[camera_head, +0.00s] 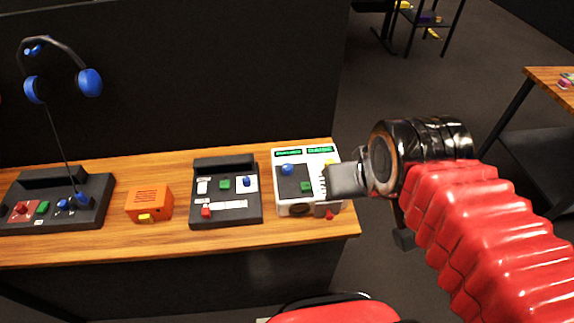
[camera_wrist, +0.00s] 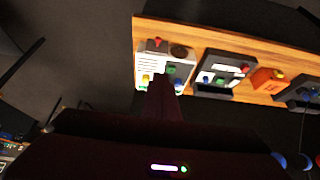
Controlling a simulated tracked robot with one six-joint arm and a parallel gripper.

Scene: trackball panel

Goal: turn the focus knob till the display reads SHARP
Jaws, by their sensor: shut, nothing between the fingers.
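The white trackball panel (camera_head: 281,203) stands at the right end of the wooden bench. It has two small green-lit displays (camera_head: 288,153) along its far edge; their text is too small to read. A blue ball (camera_head: 287,169) and a green button (camera_head: 306,186) sit on its dark plate. A dark round part (camera_head: 300,210) is at its near side; I cannot tell which part is the focus knob. My gripper (camera_head: 324,182) is shut and empty over the panel's right side, hiding part of it. In the wrist view, its fingers (camera_wrist: 163,84) overlap the panel (camera_wrist: 146,60); contact cannot be told.
A black control box (camera_head: 226,212) stands left of the panel, then an orange box (camera_head: 149,203) and another black console (camera_head: 95,190). Blue headphones (camera_head: 90,82) hang behind the bench. A dark partition (camera_head: 220,80) backs the bench. Open floor (camera_head: 440,90) lies to the right.

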